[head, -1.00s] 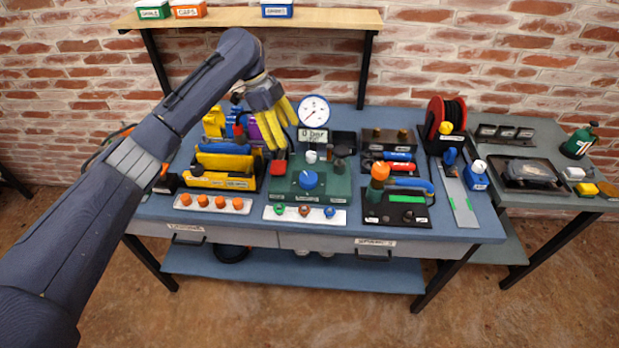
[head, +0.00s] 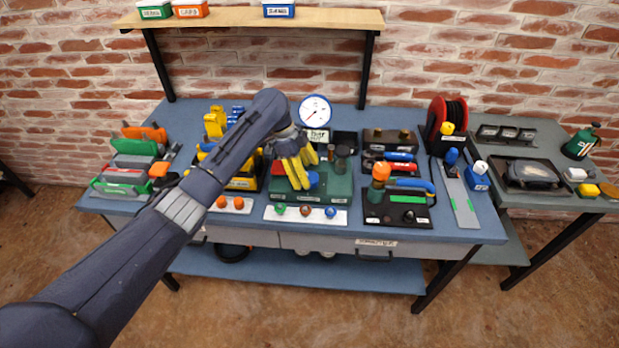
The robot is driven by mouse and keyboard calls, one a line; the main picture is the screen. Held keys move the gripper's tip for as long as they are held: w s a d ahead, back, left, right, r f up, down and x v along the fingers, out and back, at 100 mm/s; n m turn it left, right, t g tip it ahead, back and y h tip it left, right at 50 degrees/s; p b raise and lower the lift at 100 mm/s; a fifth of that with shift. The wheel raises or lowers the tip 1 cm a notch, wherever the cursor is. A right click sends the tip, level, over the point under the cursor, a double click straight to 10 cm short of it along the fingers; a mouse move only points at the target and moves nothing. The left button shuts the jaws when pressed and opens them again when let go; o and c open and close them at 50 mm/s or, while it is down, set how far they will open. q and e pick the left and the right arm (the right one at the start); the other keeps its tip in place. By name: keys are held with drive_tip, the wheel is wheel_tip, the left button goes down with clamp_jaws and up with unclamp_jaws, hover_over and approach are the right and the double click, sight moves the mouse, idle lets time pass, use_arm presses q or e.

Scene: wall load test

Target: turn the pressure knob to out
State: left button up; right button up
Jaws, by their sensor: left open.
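The blue pressure knob (head: 313,180) is on top of the green pump block (head: 335,190) on the blue bench, partly hidden behind my gripper. My left gripper (head: 302,185) has yellow fingers pointing down at the knob's left side. It is open; whether a finger touches the knob I cannot tell. The round white gauge (head: 316,111) stands behind the block, its needle pointing to the lower left. A small display (head: 318,136) sits under the gauge. My right gripper is not in view.
A white strip with green, brown and blue buttons (head: 304,212) lies in front of the block.

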use_arm(q)
drive_tip(key=shift+x, duration=1.25)
drive_tip(key=c, duration=1.2)
